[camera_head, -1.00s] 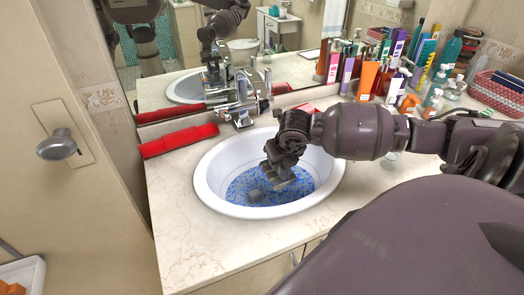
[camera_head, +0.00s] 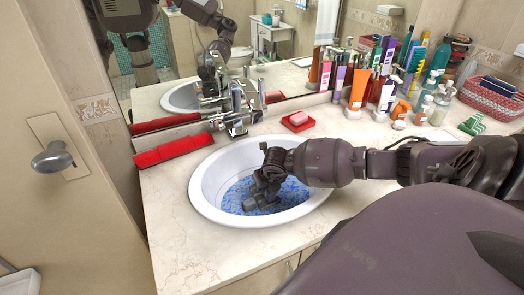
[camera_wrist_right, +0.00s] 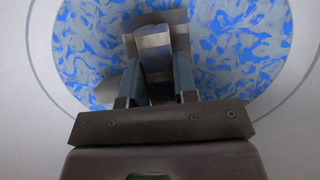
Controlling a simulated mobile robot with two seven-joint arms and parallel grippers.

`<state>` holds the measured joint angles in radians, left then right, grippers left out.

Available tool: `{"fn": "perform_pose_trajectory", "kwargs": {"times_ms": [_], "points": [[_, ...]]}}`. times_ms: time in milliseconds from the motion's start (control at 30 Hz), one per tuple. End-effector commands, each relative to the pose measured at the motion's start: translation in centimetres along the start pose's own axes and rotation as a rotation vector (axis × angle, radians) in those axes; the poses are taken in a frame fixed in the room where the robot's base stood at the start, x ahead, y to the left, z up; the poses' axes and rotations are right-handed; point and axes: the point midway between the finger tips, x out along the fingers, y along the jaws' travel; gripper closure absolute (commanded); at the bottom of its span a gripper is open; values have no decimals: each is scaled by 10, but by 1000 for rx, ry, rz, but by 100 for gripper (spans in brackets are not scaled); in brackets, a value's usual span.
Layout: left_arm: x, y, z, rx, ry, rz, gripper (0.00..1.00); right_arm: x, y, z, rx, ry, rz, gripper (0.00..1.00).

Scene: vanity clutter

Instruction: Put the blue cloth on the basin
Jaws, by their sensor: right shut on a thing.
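The white oval basin (camera_head: 203,194) is set in the counter. Blue-and-pale pattern (camera_head: 230,197) covers its floor, and the wrist view shows it too (camera_wrist_right: 235,45). I cannot tell whether this is the blue cloth or the bowl's own decoration. No separate blue cloth is clear. My right gripper (camera_head: 254,202) reaches down inside the basin, over the pattern. In the wrist view its fingers (camera_wrist_right: 157,80) are close together around a narrow grey-blue thing (camera_wrist_right: 153,45), whose nature is unclear. Whether it touches the basin floor is hidden. My left gripper is out of view.
A chrome faucet (camera_head: 236,112) stands behind the basin. A red folded towel (camera_head: 174,146) lies to its left, and a red soap dish (camera_head: 298,122) behind it. Several bottles and tubes (camera_head: 360,88) crowd the back right near the mirror. The counter's front left is clear.

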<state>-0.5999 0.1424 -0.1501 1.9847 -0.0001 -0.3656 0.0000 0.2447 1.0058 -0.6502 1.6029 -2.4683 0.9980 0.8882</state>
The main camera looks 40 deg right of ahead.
Motion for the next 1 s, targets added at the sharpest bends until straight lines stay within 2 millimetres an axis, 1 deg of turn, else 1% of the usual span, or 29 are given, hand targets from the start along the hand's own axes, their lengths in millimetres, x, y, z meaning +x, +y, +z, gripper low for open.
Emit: {"fn": "perform_pose_trajectory", "kwargs": {"times_ms": [33, 200, 333, 567, 600, 733, 1000], "points": [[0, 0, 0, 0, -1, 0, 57, 2, 1, 8, 2, -3, 1, 96], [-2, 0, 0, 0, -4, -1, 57, 10, 1, 30, 2, -3, 0, 96], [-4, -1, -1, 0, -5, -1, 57, 20, 1, 23, 0, 0, 1, 96], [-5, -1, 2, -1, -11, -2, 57, 23, 1, 19, -1, 4, 0, 96], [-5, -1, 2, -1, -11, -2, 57, 23, 1, 19, -1, 5, 0, 66], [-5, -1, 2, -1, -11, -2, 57, 23, 1, 20, -1, 3, 0, 47], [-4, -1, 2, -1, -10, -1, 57, 21, 0, 22, 0, 0, 0, 47]]}}
